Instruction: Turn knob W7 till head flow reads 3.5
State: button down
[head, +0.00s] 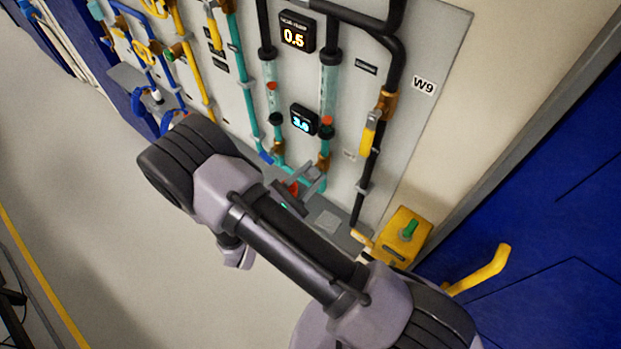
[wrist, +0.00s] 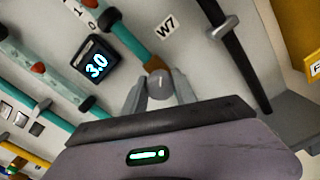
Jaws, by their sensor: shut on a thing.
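Knob W7 (wrist: 159,84) is a round grey knob at the lower end of a teal pipe, under the W7 label (wrist: 167,27) in the wrist view. My gripper (wrist: 161,92) is shut on the knob, with one finger on each side of it. In the head view my gripper (head: 305,182) reaches the lower part of the panel, and the knob cannot be made out there. A small black display (wrist: 96,66) left of the knob reads 3.0. It also shows, less sharply, in the head view (head: 303,121).
A second display (head: 295,34) higher up shows about 0.5 or 0.6. A yellow-handled valve (head: 369,135) sits on a black pipe to the right, near the W9 label (head: 424,86). A yellow box with a green knob (head: 409,229) stands beside my arm. Open floor (head: 90,200) lies left.

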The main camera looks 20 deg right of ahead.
jog(key=m+b, duration=0.1)
jog(key=m, duration=0.1)
jog(key=m+b, duration=0.1)
jog(key=shift+f+m+b, duration=0.2)
jog(key=shift+m+b, duration=0.2)
jog(key=m+b, duration=0.3)
jog(key=shift+m, duration=0.3)
jog(key=m+b, duration=0.3)
jog(key=shift+m+b, duration=1.1)
jog(key=shift+b, duration=0.1)
jog(key=shift+r, duration=0.1)
jog(key=c, duration=1)
grip_release()
